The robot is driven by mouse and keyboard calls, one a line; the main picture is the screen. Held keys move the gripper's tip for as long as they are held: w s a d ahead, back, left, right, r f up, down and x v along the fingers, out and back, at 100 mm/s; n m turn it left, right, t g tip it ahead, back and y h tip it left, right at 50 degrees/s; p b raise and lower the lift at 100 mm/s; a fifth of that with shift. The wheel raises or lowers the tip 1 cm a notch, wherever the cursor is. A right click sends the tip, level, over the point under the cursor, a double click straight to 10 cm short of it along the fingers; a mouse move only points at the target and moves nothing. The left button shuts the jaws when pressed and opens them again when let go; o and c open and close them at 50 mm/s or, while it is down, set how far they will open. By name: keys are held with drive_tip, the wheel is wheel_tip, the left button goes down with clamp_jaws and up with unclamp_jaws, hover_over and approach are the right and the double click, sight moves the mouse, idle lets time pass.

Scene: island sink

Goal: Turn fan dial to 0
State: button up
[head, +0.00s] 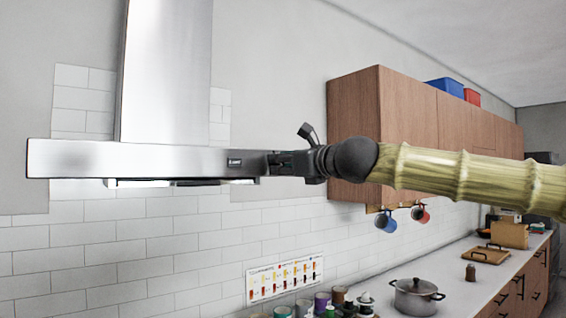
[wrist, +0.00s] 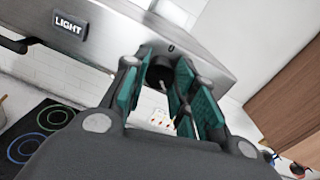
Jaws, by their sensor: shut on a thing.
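The range hood (head: 90,158) is a brushed-metal canopy on the wall, with a tall chimney above it. Its front edge also shows in the wrist view (wrist: 120,38). The fan dial (wrist: 160,74) is a dark round knob on the hood front, between my fingers, with a small mark just above it. My gripper (wrist: 164,70) has its teal-padded fingers on both sides of the dial and is shut on it. In the head view my gripper (head: 276,162) meets the right end of the hood front and hides the dial. The dial's pointer setting cannot be read.
A LIGHT label (wrist: 70,24) is left of the dial. Wooden wall cabinets (head: 400,110) hang behind my arm at the right. Below are a counter with a pot (head: 416,296) and several jars, and a black cooktop (wrist: 42,130). Mugs (head: 386,222) hang under the cabinets.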

drive_tip(key=shift+n+h+b, duration=0.6)
drive_tip(key=shift+n+b, duration=1.4)
drive_tip(key=shift+n, duration=10.6)
drive_tip(key=o, duration=1)
drive_tip(key=shift+o, duration=0.2)
drive_tip(key=shift+s, duration=0.15)
